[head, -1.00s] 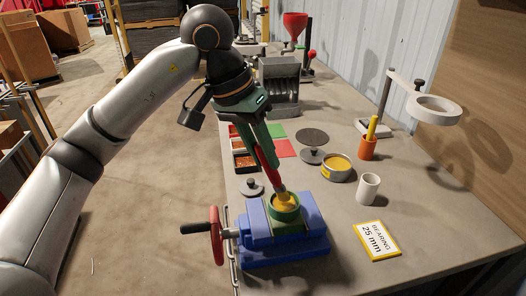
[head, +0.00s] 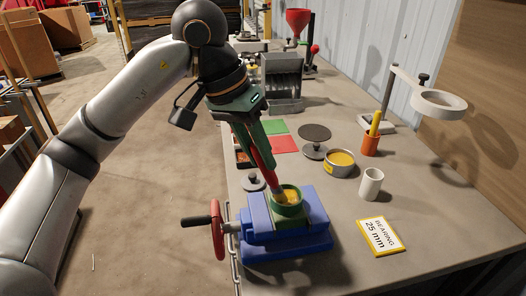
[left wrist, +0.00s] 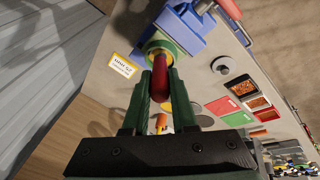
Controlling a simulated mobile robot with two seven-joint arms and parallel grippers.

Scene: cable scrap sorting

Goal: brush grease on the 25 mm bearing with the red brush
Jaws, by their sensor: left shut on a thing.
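My left gripper (head: 262,150) is shut on the red brush (head: 264,165), which points down and slightly right. The brush's lower end is inside the green bearing (head: 287,208), where yellow grease shows. The bearing sits in the blue vise (head: 262,228). In the left wrist view the red handle (left wrist: 160,82) lies between the green fingers, and the green bearing (left wrist: 160,47) is beyond it. The bristle tip is hidden inside the bearing. A card reading "BEARING 25 mm" (head: 380,236) lies right of the vise. My right gripper is not in view.
An open tin of yellow grease (head: 340,166), its lid (head: 313,151), a white cup (head: 371,184) and an orange holder (head: 370,145) with a yellow handle stand behind the vise. A stand with a white ring (head: 438,104) is at the right. The right front of the table is clear.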

